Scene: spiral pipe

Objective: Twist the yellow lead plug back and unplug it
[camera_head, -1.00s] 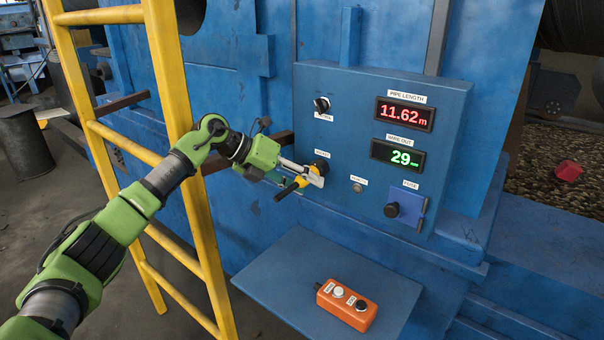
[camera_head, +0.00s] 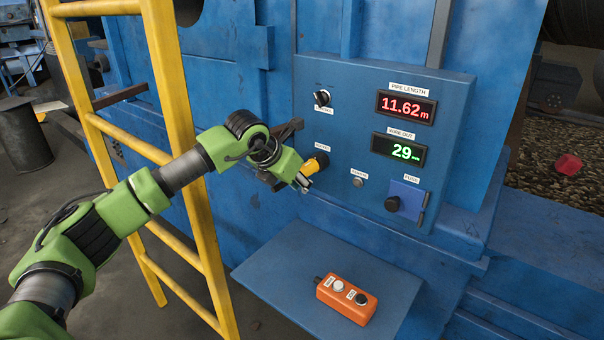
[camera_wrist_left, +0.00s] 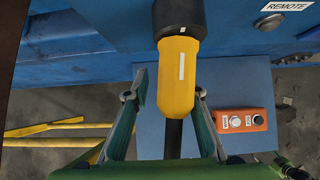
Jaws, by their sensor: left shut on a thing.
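The yellow lead plug (camera_head: 314,166) sits at the black socket (camera_head: 322,159) on the lower left of the blue control panel. In the left wrist view the plug (camera_wrist_left: 176,85) hangs straight below the black socket (camera_wrist_left: 178,18), touching it. A white stripe on the plug lies roughly below a white mark on the socket. A black cable leaves the plug's lower end. My left gripper (camera_head: 304,183) is shut on the plug; in the left wrist view its fingers (camera_wrist_left: 170,95) lie on either side of it. In the head view the gripper hides much of the plug. My right gripper is not in view.
The panel (camera_head: 345,215) carries a black knob (camera_head: 322,98), two displays, a small button and a fuse block (camera_head: 404,200). An orange button box (camera_head: 346,299) lies on the blue shelf (camera_head: 285,270) below. A yellow ladder (camera_head: 175,100) stands close to my left arm.

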